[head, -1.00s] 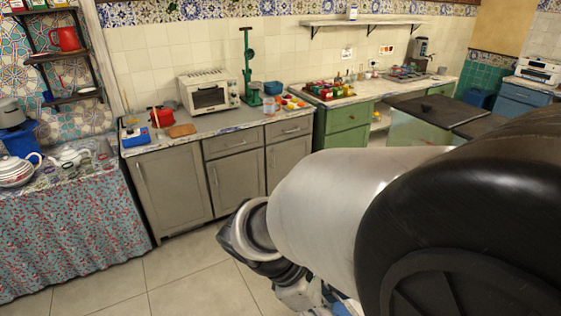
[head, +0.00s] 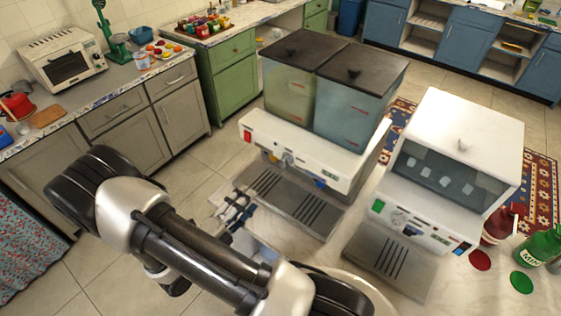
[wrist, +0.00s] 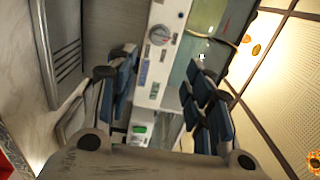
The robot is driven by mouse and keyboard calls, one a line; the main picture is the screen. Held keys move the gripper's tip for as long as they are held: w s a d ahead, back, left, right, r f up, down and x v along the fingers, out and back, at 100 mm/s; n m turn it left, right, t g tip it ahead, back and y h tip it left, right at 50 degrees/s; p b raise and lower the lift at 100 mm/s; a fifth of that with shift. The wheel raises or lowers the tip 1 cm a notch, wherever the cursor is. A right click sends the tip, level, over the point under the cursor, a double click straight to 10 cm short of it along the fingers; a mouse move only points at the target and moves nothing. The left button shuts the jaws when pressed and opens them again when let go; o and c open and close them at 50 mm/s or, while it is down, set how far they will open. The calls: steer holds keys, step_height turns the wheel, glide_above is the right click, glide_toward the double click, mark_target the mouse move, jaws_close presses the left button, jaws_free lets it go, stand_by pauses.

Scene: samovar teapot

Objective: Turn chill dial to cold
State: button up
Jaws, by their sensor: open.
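A two-tank drink dispenser (head: 300,133) stands on the counter in the head view, with a white front panel. A round grey dial (head: 288,158) sits left of centre on that panel. In the wrist view the dial (wrist: 159,34) shows near the top, with a light pointer or bar on its face. The panel appears sideways there. My gripper (head: 238,210) is in front of the dispenser, by the left side of its drip tray. In the wrist view my gripper (wrist: 160,65) is open and empty, its fingers on either side of the panel strip, apart from the dial. The dial's markings are unreadable.
A drip tray (head: 265,187) juts out below the panel. A white ice machine (head: 455,150) with its own small controls stands to the right. Red and green bottles (head: 538,246) are at the far right. A grey counter (head: 130,88) runs along the left wall.

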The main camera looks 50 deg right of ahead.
mark_target(282, 164)
steer(key=d, duration=0.5)
steer(key=w+d, duration=0.1)
steer(key=d, duration=0.5)
steer(key=d+b, duration=0.1)
steer(key=d, duration=0.5)
steer(key=shift+w, duration=0.2)
steer(key=shift+c, duration=0.4)
steer(key=c, duration=1)
